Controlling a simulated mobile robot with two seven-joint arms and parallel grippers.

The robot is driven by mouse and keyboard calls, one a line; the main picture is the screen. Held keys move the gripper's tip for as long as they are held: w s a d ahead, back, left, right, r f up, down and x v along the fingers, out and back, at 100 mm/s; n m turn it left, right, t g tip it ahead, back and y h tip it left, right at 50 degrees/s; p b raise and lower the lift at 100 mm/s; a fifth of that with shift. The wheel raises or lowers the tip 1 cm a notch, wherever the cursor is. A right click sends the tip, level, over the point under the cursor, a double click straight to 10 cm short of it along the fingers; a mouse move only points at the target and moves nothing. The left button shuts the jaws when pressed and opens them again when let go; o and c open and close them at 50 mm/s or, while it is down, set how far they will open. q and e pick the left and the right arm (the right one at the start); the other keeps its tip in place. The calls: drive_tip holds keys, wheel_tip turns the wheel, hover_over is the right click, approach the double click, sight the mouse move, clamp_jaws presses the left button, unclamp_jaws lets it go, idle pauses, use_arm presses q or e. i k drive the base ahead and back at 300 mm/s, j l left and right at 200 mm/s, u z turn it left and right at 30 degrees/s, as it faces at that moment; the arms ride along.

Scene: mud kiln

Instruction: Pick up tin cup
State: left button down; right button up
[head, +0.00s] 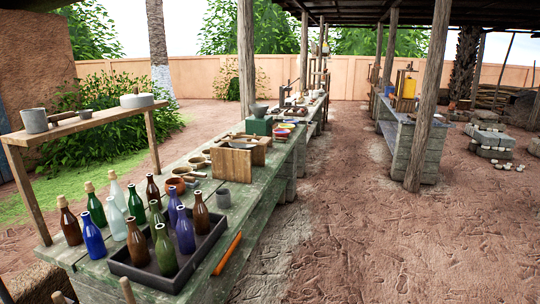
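I cannot tell for sure which of these is the tin cup. Neither of my grippers is in view.
A dark tray (150,278) holds several glass bottles, and more bottles stand left of it. An orange stick (227,253) lies along the table's right edge. A wooden box (233,163) and bowls stand behind. Wooden posts (428,100) rise at right.

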sight(223, 198)
drive_tip(key=i+l+z, duration=0.2)
drive_tip(key=i, duration=0.25)
drive_tip(key=i+l+z, duration=0.2)
drive_tip(key=i, duration=0.3)
drive_tip(key=j, duration=0.1)
